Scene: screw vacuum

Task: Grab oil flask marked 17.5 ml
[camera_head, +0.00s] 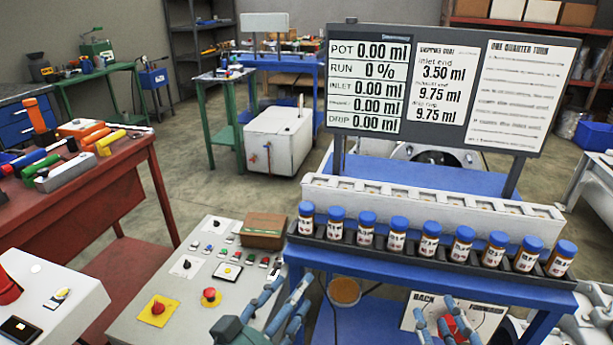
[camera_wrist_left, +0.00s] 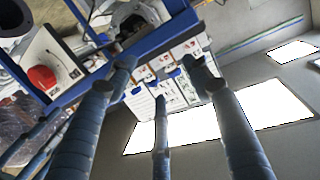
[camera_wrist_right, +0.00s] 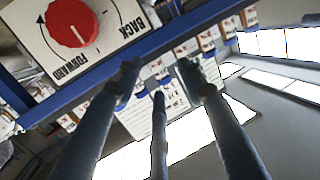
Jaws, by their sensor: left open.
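Several small brown flasks with blue caps and white labels stand upright in a row in a black rack (camera_head: 420,257) on the blue bench. The leftmost flask (camera_head: 306,217), a middle one (camera_head: 429,239) and the rightmost (camera_head: 561,258) are all in the head view; their label figures are too small to read. My left gripper (camera_head: 285,303) is open and empty, low in front of the rack's left end; its spread fingers show in the left wrist view (camera_wrist_left: 158,78). My right gripper (camera_head: 448,328) is open and empty, below the rack's middle; its fingers show in the right wrist view (camera_wrist_right: 159,80).
A display board (camera_head: 450,85) stands behind the flasks. A control panel (camera_head: 205,280) with buttons and a brown box (camera_head: 264,231) lie left of the rack. A red knob (camera_wrist_right: 72,22) marked forward and back is near my right gripper. A red tool table (camera_head: 85,190) stands far left.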

